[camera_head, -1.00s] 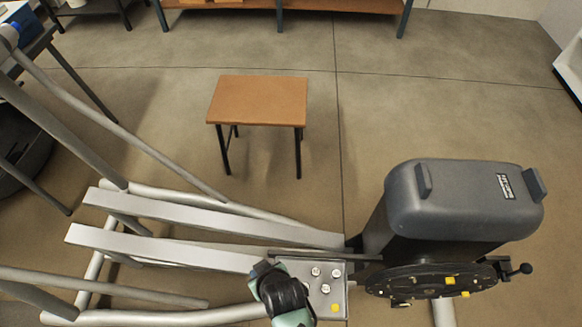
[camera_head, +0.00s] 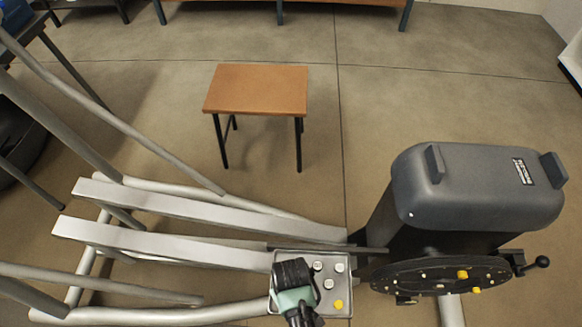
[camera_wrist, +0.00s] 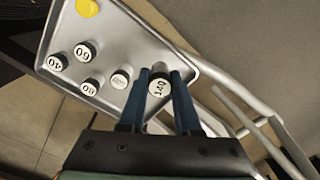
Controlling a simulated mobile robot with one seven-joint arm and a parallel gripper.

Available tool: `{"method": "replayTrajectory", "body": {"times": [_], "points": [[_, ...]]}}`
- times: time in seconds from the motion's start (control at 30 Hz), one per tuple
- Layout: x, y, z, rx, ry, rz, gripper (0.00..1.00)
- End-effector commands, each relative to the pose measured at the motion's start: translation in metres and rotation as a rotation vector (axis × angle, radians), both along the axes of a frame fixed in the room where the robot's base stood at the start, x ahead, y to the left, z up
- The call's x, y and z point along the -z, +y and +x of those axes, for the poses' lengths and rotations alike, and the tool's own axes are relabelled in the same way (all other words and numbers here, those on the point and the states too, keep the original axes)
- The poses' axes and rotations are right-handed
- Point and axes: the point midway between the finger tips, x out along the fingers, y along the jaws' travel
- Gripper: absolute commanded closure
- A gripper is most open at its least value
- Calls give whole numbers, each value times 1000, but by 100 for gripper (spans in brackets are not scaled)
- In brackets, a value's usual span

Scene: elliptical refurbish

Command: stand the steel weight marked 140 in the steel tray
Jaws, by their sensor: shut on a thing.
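The steel weight marked 140 (camera_wrist: 159,88) is a short cylinder with a white label. My gripper (camera_wrist: 160,72) is shut on it, with one blue finger on each side. In the wrist view the weight is at one end of the steel tray (camera_wrist: 118,42), within the rim. Whether its base touches the tray floor is not clear. In the head view my gripper (camera_head: 293,272) covers the left part of the tray (camera_head: 322,302) and hides the weight and fingertips.
Several other labelled weights stand in the tray, including those marked 60 (camera_wrist: 84,51), 40 (camera_wrist: 57,62) and 80 (camera_wrist: 91,86). A yellow piece (camera_wrist: 87,8) is also there. The elliptical's grey housing (camera_head: 478,185) and crank disc (camera_head: 440,275) are to the right. A wooden stool (camera_head: 256,90) stands behind.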

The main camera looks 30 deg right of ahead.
Motion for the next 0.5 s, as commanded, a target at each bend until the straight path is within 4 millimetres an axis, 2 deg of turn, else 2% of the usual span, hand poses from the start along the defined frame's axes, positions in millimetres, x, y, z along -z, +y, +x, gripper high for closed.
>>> {"method": "replayTrajectory", "body": {"times": [0.03,0.1,0.2,0.5], "points": [[11,0,0,0,1,0,100],[21,0,0,0,1,0,100],[29,0,0,0,0,0,100],[30,0,0,0,-1,0,100]]}}
